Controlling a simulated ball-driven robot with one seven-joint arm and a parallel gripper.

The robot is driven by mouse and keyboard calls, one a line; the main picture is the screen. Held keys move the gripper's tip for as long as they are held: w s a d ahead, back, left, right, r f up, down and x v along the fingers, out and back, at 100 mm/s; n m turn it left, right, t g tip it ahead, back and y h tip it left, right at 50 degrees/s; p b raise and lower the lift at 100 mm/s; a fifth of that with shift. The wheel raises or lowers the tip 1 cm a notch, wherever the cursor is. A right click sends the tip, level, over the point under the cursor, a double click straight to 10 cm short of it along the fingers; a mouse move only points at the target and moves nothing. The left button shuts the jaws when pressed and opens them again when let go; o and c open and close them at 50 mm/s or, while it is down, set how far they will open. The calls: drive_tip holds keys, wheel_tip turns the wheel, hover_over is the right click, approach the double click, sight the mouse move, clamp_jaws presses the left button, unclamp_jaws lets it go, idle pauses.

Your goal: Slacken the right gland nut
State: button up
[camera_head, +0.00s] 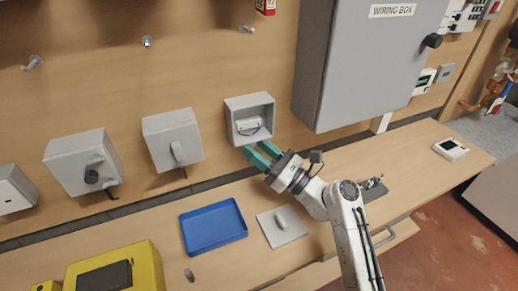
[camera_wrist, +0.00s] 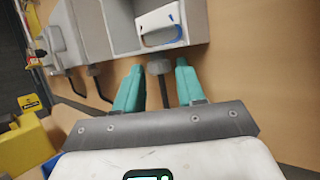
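An open grey box (camera_head: 265,103) on the wall shows a white part with a blue wire inside; the box also fills the top of the wrist view (camera_wrist: 122,28). Under it, a grey gland nut (camera_wrist: 160,67) with a dark cable hanging below shows in the wrist view. My gripper (camera_head: 257,148) is just below the box. Its two teal fingers stand apart, one on each side of the gland nut (camera_wrist: 159,80), with visible gaps. The gripper is open and holds nothing. In the head view the nut is hidden or too small to make out.
Closed grey boxes (camera_head: 172,138) (camera_head: 82,160) with cables hang to the left. A large wiring box (camera_head: 362,60) juts out at upper right. On the bench lie a blue tray (camera_head: 213,226), a grey plate with a handle (camera_head: 292,236) and a yellow case (camera_head: 145,265).

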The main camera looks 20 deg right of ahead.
drive_tip(key=shift+c, duration=0.4)
clamp_jaws()
drive_tip(key=shift+a+r+t+h, duration=0.1)
drive_tip(key=shift+t+h, duration=0.2)
drive_tip(key=m+h, duration=0.1)
drive_tip(key=m+t+h+p, duration=0.1)
drive_tip(key=shift+s+a+h, duration=0.1)
drive_tip(key=shift+a+h, duration=0.1)
drive_tip(key=shift+h, duration=0.2)
drive_tip(key=a+m+g+h+b, duration=0.1)
drive_tip(key=m+g+h+b, duration=0.1)
drive_tip(key=m+h, duration=0.3)
drive_tip(key=m+g+h+b, duration=0.1)
drive_tip(key=m+h+b, duration=0.4)
drive_tip(key=h, duration=0.7)
drive_tip(key=a+m+g+h+b, duration=0.1)
drive_tip(key=m+h+b, duration=0.3)
drive_tip(key=h, duration=0.5)
drive_tip(key=shift+w+a+m+g+h, duration=0.3)
drive_tip(key=shift+w+m+g, duration=0.1)
drive_tip(key=shift+g, duration=0.4)
